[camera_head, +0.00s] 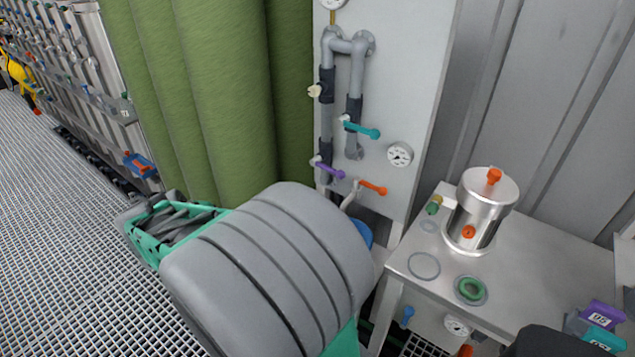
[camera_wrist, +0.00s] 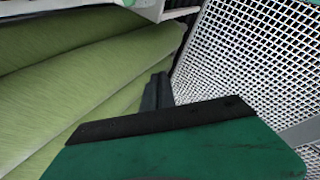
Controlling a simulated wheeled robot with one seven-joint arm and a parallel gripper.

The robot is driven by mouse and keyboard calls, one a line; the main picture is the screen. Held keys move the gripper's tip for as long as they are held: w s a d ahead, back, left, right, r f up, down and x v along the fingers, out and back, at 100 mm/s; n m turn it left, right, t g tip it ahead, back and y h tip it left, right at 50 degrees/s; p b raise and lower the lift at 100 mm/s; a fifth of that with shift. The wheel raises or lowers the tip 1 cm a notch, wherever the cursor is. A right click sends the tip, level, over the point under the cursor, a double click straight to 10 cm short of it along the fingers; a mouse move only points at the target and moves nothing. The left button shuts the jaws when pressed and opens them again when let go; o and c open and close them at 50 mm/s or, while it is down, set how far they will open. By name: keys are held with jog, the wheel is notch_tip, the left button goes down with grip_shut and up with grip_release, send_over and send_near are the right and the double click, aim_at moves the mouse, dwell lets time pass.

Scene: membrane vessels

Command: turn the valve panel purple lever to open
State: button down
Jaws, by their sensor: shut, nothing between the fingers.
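The valve panel (camera_head: 385,110) is a pale upright board with grey pipes at the centre top of the head view. Its purple lever (camera_head: 328,170) sits low on the left pipe, pointing right and slightly down. My gripper (camera_wrist: 157,90) shows in the wrist view as dark fingers close together, shut and empty. It points toward green cylinders and a floor grating, with no lever in that view. In the head view my grey arm fills the lower middle, below and left of the purple lever. The fingers cannot be made out clearly there, and nothing touches the lever.
A teal lever (camera_head: 362,130) is above the purple one, and an orange lever (camera_head: 372,187) is just right and below. A table (camera_head: 540,270) with a metal vessel (camera_head: 482,210) stands right. Grated floor (camera_head: 60,220) is open at left.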

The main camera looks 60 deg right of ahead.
aim_at(327, 168)
jog(key=s+d+f+n+g+h+b, duration=0.1)
jog(key=s+d+f+n+g+h, duration=0.2)
jog(key=d, duration=0.8)
jog(key=s+d+f+n+g+h+b, duration=0.15)
jog(key=s+d+n, duration=0.3)
jog(key=d, duration=0.75)
jog(key=s+d+f+n+g+h, duration=0.15)
jog(key=s+d+n+h, duration=0.3)
jog(key=d, duration=0.65)
notch_tip(327, 168, up, 3)
jog(key=shift+s+r+m+t+y+p, duration=0.1)
jog(key=shift+m+t+y+p, duration=0.25)
jog(key=shift+y+p, duration=0.2)
